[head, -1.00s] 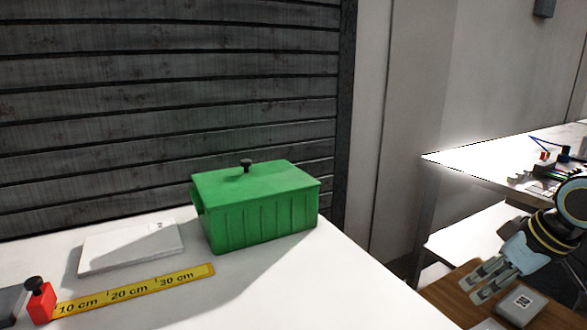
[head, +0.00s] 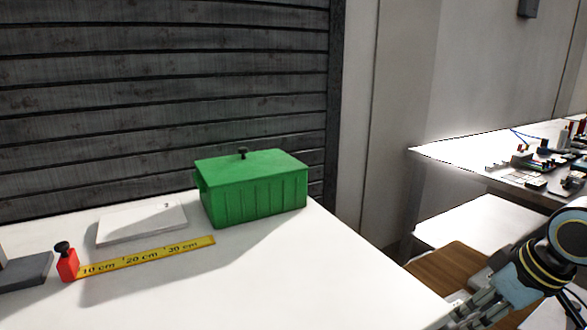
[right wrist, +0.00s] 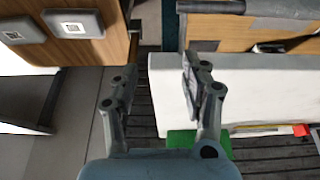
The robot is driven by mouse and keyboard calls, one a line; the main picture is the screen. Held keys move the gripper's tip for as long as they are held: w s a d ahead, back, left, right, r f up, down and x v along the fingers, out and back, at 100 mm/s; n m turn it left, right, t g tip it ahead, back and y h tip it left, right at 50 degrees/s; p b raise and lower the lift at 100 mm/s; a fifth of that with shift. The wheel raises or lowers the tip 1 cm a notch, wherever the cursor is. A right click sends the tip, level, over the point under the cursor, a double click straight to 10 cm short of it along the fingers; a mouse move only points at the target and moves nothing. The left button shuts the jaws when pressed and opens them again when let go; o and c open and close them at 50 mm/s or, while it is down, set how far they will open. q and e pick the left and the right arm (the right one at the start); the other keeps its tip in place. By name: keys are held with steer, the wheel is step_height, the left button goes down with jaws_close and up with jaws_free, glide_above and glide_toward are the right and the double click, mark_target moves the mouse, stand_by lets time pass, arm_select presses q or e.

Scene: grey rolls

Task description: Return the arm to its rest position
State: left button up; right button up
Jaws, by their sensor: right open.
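My right gripper (head: 470,312) is at the lower right of the head view, at the end of my right arm, and its fingers partly run off the bottom edge. In the right wrist view the right gripper (right wrist: 158,90) has its two fingers apart with nothing between them. The white table edge lies beyond the right finger there. My left gripper is not in view.
A second table (head: 480,160) with small parts and a wooden surface (head: 440,270) are at right.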

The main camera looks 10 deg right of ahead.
steer(key=s+a+m+h, duration=0.1)
steer(key=s+a, duration=0.4)
steer(key=s, duration=0.4)
steer(key=s+a+m+h, duration=0.1)
steer(key=s+a, duration=0.4)
steer(key=s, duration=0.3)
step_height(320, 180, down, 29)
steer(key=s+d+g+b, duration=0.2)
steer(key=s+b, duration=0.1)
steer(key=b, duration=0.2)
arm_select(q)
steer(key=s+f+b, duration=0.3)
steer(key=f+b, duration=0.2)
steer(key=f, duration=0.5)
arm_select(e)
steer(key=s+d+f+m+g, duration=0.1)
steer(key=s+f+g, duration=0.1)
steer(key=s+f, duration=1.8)
step_height(320, 180, down, 2)
steer(key=shift+d+f, duration=0.1)
steer(key=shift+d, duration=0.05)
steer(key=shift+s, duration=0.1)
